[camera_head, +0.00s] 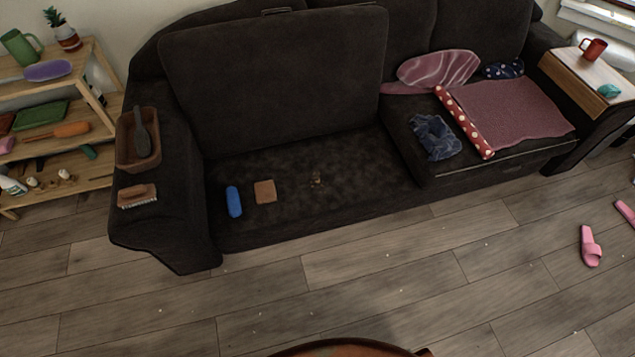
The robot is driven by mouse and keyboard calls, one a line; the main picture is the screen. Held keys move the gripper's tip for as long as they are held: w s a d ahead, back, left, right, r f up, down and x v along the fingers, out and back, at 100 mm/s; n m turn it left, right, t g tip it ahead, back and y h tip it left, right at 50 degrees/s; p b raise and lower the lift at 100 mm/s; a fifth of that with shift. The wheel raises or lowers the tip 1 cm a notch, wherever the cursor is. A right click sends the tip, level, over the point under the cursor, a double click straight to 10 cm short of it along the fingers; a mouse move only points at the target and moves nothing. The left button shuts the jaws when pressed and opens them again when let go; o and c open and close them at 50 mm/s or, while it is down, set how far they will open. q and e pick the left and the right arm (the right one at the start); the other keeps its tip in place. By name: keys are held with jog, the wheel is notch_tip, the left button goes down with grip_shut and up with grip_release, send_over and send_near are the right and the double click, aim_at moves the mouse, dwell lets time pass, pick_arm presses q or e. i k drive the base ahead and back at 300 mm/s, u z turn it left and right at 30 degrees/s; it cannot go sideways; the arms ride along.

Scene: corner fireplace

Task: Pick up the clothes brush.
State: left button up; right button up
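A brush with a brown wooden back and pale bristles (137,196) lies on the left armrest of the dark sofa, in front of a brown open bin (126,155). It looks like the clothes brush. A dark, long-handled tool (141,134) leans in the bin; I cannot tell exactly what it is. Neither of my grippers is in the head view, and nothing touches the brush.
The dark sofa (280,80) carries a blue roll (233,201) and a tan square (265,191) on its seat. A wooden shelf (100,171) stands at left. Pink slippers (590,246) lie at right. A reddish-brown rounded edge (345,349) shows at bottom; the floor between is mostly clear.

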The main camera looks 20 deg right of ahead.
aim_at(128, 196)
jog(key=u, duration=0.05)
jog(key=k, duration=0.55)
jog(key=z, duration=0.75)
jog(key=i, duration=1.15)
jog(key=u, duration=0.65)
jog(key=i, duration=0.65)
jog(key=u, duration=0.7)
